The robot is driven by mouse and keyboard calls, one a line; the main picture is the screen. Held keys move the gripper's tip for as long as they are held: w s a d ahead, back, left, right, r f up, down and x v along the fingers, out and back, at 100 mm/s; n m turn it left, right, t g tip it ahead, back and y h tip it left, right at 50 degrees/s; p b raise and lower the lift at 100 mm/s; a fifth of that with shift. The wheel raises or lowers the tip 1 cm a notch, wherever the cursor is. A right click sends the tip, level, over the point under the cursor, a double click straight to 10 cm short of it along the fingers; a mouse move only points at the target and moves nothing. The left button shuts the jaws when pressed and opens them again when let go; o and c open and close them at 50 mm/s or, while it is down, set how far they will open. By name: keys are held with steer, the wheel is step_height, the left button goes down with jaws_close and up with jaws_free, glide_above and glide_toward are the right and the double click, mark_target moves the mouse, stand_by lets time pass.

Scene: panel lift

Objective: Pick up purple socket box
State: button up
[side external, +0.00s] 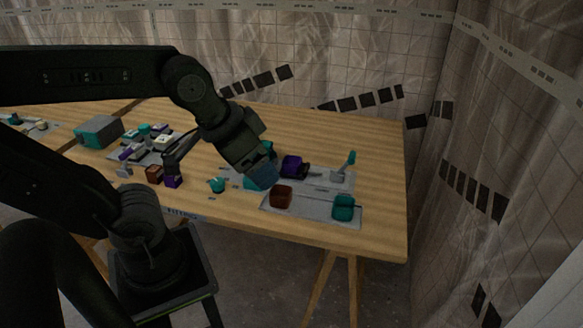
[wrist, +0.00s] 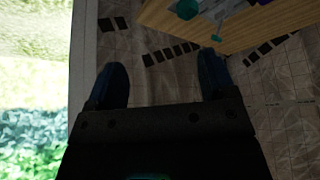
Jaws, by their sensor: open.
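A dark purple box (side external: 294,166), which looks like the purple socket box, sits on a grey panel on the wooden table in the side external view. My gripper (side external: 262,178) shows just left of it in that view, with bluish fingertips; how far apart they are in depth is unclear. In the wrist view my gripper (wrist: 162,78) has its two fingers wide apart, with nothing between them but dark wall. A smaller purple block (side external: 173,181) stands further left on the table.
A brown block (side external: 281,196) and a teal block (side external: 343,207) sit on a grey plate near the front edge. A teal-tipped lever (side external: 350,159) stands at the right. A grey-teal box (side external: 99,131) is at the far left. The table's right end (side external: 388,190) is bare.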

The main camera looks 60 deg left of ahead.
steer(key=shift+o, duration=1.4)
steer(key=n+g, duration=0.6)
steer(key=n, duration=2.1)
glide_above(292, 162)
steer(key=s+d, duration=0.2)
steer(key=f, duration=2.2)
steer(key=shift+w+d, duration=0.1)
steer(key=shift+w, duration=0.1)
steer(key=shift+w+f, duration=0.1)
steer(key=shift+f, duration=2.85)
